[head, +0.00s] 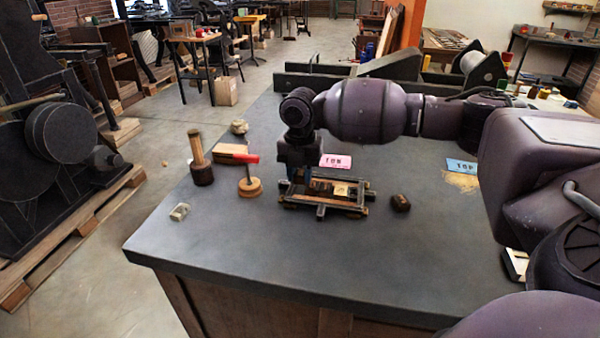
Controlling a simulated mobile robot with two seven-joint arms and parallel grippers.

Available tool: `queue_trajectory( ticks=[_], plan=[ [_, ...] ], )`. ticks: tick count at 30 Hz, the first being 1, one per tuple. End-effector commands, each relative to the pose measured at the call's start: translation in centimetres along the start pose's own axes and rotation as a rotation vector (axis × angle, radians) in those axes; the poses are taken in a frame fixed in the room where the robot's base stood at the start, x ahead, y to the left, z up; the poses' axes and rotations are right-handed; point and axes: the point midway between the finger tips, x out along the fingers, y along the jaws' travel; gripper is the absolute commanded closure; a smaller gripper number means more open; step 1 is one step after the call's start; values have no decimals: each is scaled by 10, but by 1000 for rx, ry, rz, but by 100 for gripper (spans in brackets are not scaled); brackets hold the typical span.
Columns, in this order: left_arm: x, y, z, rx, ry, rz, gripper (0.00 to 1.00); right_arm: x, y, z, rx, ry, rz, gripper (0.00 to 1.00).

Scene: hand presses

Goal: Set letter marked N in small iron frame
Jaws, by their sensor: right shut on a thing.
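The small iron frame (320,210) lies on the dark bench top, with wooden strips inside it. A pale wooden block with a dark mark (342,189) sits in its right part; I cannot read the mark. My right gripper (297,176) points down over the left part of the frame. It is shut on a small piece, apparently a letter, which is mostly hidden by the fingers and the frame's edge. No N can be read. My left gripper is not in view.
A dark block (401,202) lies right of the frame. A pink card (336,161) lies behind, a blue card (461,166) farther right. The bench front is clear.

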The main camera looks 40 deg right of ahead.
Motion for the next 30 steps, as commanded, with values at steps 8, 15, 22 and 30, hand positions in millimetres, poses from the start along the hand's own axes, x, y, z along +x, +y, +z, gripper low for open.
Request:
queue_trajectory(
  ticks=[8,15,22,30],
  plan=[
    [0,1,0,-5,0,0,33,3,0,0,0,0,0,91],
    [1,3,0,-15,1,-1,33,6,0,0,0,0,0,91],
    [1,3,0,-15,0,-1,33,10,0,0,0,0,0,91],
    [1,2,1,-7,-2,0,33,13,0,0,0,0,0,91]
  ],
)
